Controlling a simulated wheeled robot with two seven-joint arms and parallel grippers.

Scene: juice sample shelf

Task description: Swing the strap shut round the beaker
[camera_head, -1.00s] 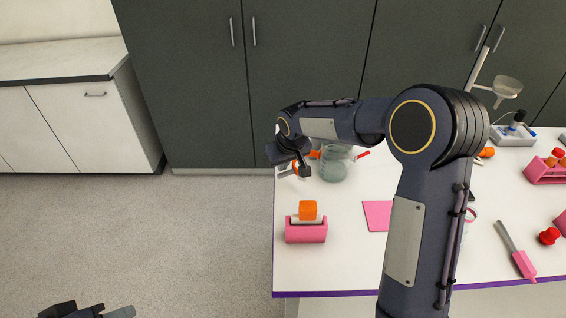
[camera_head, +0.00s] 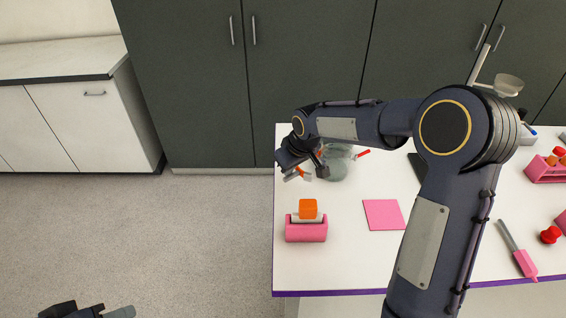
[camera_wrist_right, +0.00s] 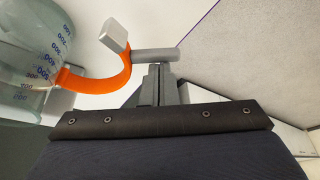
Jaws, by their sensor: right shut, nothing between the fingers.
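The clear beaker (camera_head: 338,168) stands near the table's far left corner, partly behind my right gripper. In the right wrist view the beaker (camera_wrist_right: 30,60) is at the left, with blue markings. The orange strap (camera_wrist_right: 108,80) curves out from beside the beaker and stands open. It bears a light grey block (camera_wrist_right: 114,34) and a grey rod (camera_wrist_right: 156,55) at its free end. My right gripper (camera_wrist_right: 160,75) is shut and empty, its tips close to the rod; contact is unclear. In the head view only a bit of orange strap (camera_head: 303,172) shows by the gripper. My left gripper (camera_head: 95,312) is cut off at the bottom left.
A pink holder with an orange-topped item (camera_head: 307,228) stands at the table's front left. A pink mat (camera_head: 384,214) lies right of it. A pink-handled tool (camera_head: 522,258), a red knob (camera_head: 550,235) and a pink rack (camera_head: 545,172) are at the right.

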